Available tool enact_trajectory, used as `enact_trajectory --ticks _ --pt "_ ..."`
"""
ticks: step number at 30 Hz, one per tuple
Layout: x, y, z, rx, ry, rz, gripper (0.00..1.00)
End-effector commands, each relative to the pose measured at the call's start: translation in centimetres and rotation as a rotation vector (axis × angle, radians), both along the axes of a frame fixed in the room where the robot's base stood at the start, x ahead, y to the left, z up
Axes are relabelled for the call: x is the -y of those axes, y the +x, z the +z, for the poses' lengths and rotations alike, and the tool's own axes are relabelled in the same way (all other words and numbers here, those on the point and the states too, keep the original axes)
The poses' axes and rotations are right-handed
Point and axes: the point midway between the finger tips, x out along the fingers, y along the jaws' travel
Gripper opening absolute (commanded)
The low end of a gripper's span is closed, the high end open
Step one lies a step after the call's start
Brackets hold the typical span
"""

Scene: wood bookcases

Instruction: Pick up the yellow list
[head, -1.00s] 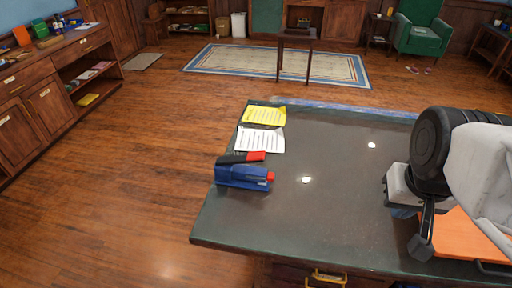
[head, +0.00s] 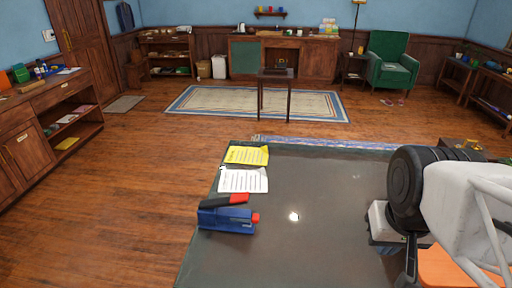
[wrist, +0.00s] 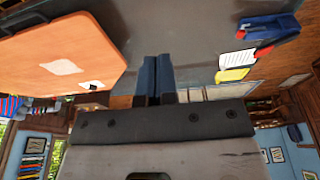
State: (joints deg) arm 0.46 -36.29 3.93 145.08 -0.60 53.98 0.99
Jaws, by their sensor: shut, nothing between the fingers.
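The yellow list (head: 246,155) is a sheet with lines of writing, lying flat near the far left corner of the dark desk (head: 320,200). A similar white sheet (head: 243,180) lies just in front of it. In the wrist view, the yellow list (wrist: 232,75) is right of my gripper (wrist: 156,62), beyond the white sheet. My gripper's two blue fingers are together with nothing between them, apart from the list. In the head view my arm is at the right, and its fingertips are hard to make out.
An orange surface (head: 450,268) is at the right. The desk's middle is clear. A small table (head: 276,76) stands beyond on the rug.

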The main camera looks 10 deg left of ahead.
Motion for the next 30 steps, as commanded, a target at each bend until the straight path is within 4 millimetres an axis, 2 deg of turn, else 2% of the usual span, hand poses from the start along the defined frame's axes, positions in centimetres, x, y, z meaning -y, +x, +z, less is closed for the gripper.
enact_trajectory --ticks 1,4,17,23,30 --pt "0.0 0.0 0.0 0.000 0.000 0.000 0.02" --pt "0.0 0.0 0.0 0.000 0.000 0.000 0.15" --pt "-0.1 0.6 0.3 -0.003 0.001 0.004 0.15" --pt "-0.3 2.7 1.5 -0.016 0.005 0.022 0.15" --pt "-0.9 7.3 3.8 -0.042 0.016 0.058 0.15"
